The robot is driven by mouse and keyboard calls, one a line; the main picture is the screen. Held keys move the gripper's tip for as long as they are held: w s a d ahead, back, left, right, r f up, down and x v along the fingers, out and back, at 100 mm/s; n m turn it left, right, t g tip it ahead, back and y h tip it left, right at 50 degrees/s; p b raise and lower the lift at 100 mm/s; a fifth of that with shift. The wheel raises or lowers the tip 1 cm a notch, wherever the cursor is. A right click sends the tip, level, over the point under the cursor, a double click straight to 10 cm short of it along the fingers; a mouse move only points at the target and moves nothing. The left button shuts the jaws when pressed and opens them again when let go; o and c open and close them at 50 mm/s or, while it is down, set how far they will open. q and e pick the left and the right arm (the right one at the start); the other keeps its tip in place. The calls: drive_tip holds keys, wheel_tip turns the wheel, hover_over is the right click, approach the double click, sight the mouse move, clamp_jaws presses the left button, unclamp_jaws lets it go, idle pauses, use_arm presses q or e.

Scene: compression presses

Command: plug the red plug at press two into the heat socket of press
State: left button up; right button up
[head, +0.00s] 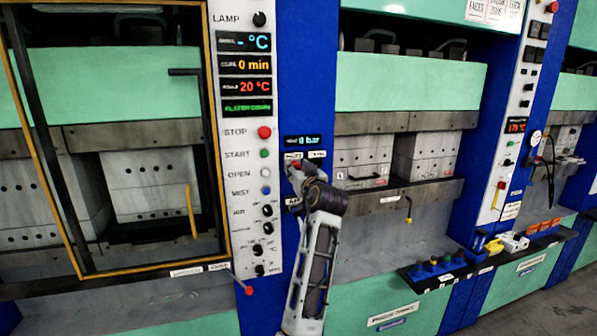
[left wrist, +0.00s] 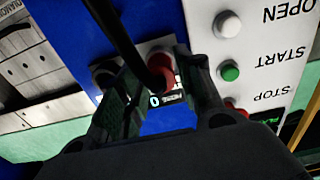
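The red plug (left wrist: 160,72) has a black cable (left wrist: 118,38) in the left wrist view. My left gripper (left wrist: 160,62) has a finger on each side of the plug, with the tips close against it. The plug is at the press's small socket plate; I cannot tell whether it is seated. A dark round socket (left wrist: 103,72) is beside it, apart from the fingers. In the head view my left gripper (head: 301,178) reaches up to the blue pillar, just below a small blue-lit display (head: 308,141), and hides most of the plug. My right gripper is not in view.
A white control panel (head: 242,150) with buttons and knobs stands just left of the gripper. An open yellow-framed guard (head: 38,140) is further left. Another press (head: 410,85) stands right of the pillar. A dark shelf (head: 440,272) with coloured items juts out at lower right.

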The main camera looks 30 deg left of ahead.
sight(298, 167)
use_arm(q)
drive_tip(key=shift+o, duration=0.8)
drive_tip(key=shift+r, duration=0.1)
drive_tip(key=shift+r, duration=4.9)
